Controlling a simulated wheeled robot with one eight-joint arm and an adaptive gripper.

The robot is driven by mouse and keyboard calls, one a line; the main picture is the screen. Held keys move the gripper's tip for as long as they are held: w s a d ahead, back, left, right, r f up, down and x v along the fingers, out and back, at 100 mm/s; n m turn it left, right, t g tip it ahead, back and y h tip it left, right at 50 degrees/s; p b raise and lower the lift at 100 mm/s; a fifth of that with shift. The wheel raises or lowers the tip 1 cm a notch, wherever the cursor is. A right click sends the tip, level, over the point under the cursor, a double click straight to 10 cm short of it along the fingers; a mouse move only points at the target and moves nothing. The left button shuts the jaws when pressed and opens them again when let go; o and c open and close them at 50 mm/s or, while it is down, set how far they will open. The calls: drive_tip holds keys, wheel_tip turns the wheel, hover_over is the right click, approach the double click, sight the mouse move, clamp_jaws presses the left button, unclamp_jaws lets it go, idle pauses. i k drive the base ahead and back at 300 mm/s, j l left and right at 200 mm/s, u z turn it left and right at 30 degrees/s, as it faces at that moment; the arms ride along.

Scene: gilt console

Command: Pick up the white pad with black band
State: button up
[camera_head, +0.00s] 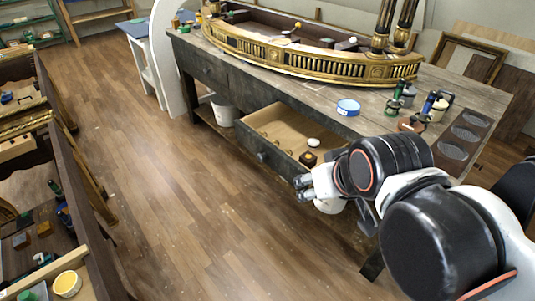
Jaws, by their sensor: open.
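A small white rounded object (313,142) lies in the open drawer (262,128) of the workbench, towards its right end. It may be the white pad, but it is too small to make out a black band. My gripper (302,188) is open, just outside the drawer's front right corner, low and to the left of my arm. It is apart from the white object, which lies above it in the picture. I see nothing between its fingers.
A dark brown block (308,158) and several small wooden pieces lie in the drawer. The gilt console piece (290,60) covers the back of the workbench (300,95). The wooden floor (180,180) to the left is clear.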

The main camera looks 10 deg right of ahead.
sight(313, 144)
drive_tip(key=z, duration=2.8)
drive_tip(key=u, duration=2.3)
drive_tip(key=i+j+z, duration=0.35)
drive_tip(key=i+j, duration=0.15)
drive_tip(key=j, duration=0.25)
